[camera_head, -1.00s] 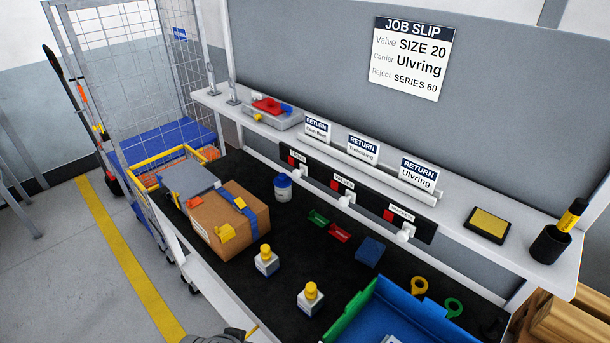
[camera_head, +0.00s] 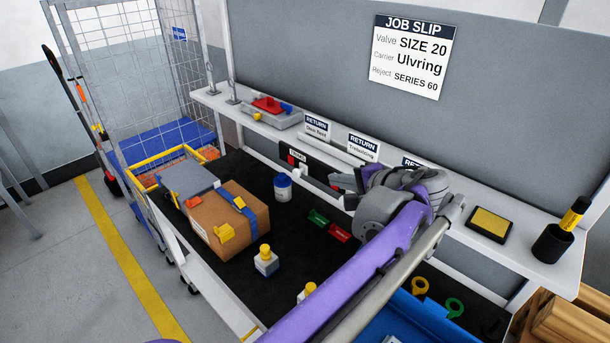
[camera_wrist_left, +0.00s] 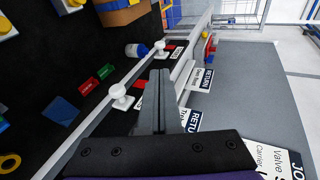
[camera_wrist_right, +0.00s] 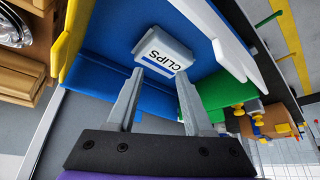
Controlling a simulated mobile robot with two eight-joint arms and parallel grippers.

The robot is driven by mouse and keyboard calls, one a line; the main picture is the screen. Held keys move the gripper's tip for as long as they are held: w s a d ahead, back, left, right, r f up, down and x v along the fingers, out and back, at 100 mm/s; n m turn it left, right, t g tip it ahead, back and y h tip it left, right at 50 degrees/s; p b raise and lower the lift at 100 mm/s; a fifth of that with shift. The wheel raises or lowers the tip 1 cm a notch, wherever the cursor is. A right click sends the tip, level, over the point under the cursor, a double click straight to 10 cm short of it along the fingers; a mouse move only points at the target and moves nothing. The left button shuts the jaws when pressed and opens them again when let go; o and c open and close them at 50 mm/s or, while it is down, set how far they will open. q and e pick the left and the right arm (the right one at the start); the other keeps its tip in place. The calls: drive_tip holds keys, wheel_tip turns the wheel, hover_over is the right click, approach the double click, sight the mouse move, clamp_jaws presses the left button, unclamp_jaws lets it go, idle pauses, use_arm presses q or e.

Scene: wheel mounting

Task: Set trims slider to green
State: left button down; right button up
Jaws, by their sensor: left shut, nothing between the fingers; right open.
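The trims slider (camera_head: 300,166) is the leftmost on the black panel under the shelf, with a white knob and a red mark beside it. In the left wrist view, its knob (camera_wrist_left: 160,48) stands ahead of my left gripper (camera_wrist_left: 161,73), red showing next to it. My left gripper (camera_head: 342,184) is shut and empty, in front of the panel, apart from the trims knob. A second white knob (camera_wrist_left: 120,95) is beside the left fingers. My right gripper (camera_wrist_right: 160,75) is open over the blue bin, with a box marked CLIPS (camera_wrist_right: 162,50) beyond its fingertips. No green shows at the trims slider.
The shelf (camera_head: 470,216) with RETURN signs overhangs the panel. My left arm hides the panel's right part.

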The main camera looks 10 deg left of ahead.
sight(299, 173)
use_arm(q)
drive_tip(key=shift+a, duration=0.15)
drive_tip(key=x, duration=1.4)
drive_tip(key=shift+p, duration=0.35)
use_arm(e)
drive_tip(key=shift+w+r, duration=0.15)
drive_tip(key=shift+r, duration=0.3)
use_arm(q)
drive_tip(key=w+a, duration=0.2)
drive_tip(key=a, duration=0.1)
drive_tip(key=w+a+p, duration=0.1)
drive_tip(key=shift+a, duration=0.4)
use_arm(e)
drive_tip(key=shift+w+r, duration=0.25)
drive_tip(key=shift+r, duration=0.55)
